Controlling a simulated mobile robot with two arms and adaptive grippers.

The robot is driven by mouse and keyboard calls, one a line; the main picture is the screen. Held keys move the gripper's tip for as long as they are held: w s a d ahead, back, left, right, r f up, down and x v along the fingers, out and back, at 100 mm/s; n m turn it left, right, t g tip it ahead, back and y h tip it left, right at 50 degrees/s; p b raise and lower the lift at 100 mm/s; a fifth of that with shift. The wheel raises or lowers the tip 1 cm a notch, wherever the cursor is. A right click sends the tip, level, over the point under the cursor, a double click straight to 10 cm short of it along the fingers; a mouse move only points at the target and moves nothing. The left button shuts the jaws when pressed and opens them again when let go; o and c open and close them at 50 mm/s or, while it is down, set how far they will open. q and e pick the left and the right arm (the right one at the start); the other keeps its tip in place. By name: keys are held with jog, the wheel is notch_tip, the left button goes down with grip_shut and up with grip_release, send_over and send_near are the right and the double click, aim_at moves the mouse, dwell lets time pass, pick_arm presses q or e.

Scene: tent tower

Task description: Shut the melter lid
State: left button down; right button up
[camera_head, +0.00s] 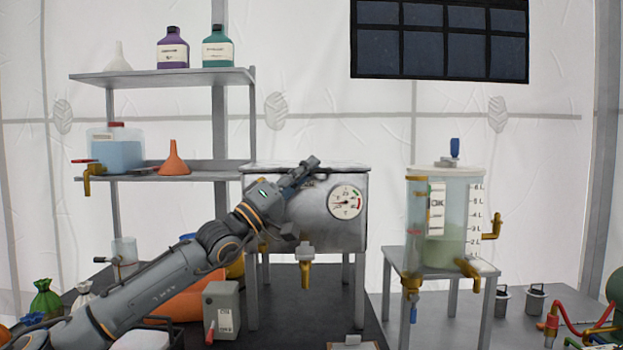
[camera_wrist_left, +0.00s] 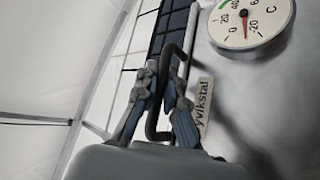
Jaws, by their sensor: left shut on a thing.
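The melter (camera_head: 345,235) is a grey metal box on legs in the middle of the head view, with a round dial (camera_head: 346,202) on its front and a brass tap (camera_head: 305,262) below. Its lid (camera_head: 345,166) lies flat along the top; I cannot see a gap under it. My left gripper (camera_head: 309,165) is at the melter's upper front edge. In the wrist view my left gripper (camera_wrist_left: 163,88) is shut on a dark bent handle (camera_wrist_left: 171,55), beside the melter's front and its dial (camera_wrist_left: 250,18). In the head view my arm hides the handle. My right gripper is not in view.
A shelf (camera_head: 165,77) with bottles and funnels stands behind left. A clear tank (camera_head: 440,215) with brass taps stands on a small table (camera_head: 440,262) to the right. A grey box (camera_head: 222,311) and an orange thing (camera_head: 185,303) are below my arm.

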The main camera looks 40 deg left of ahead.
pick_arm(q)
jog(key=shift+w+d+f, duration=0.15)
jog(key=shift+d+f, duration=0.1)
jog(key=shift+f, duration=0.45)
jog(key=c, duration=1.7)
grip_release()
jog(key=shift+s+a+r, duration=0.15)
jog(key=shift+s+r, duration=0.05)
jog(key=shift+r, duration=0.1)
jog(key=shift+a, duration=0.1)
jog(key=v, duration=1.2)
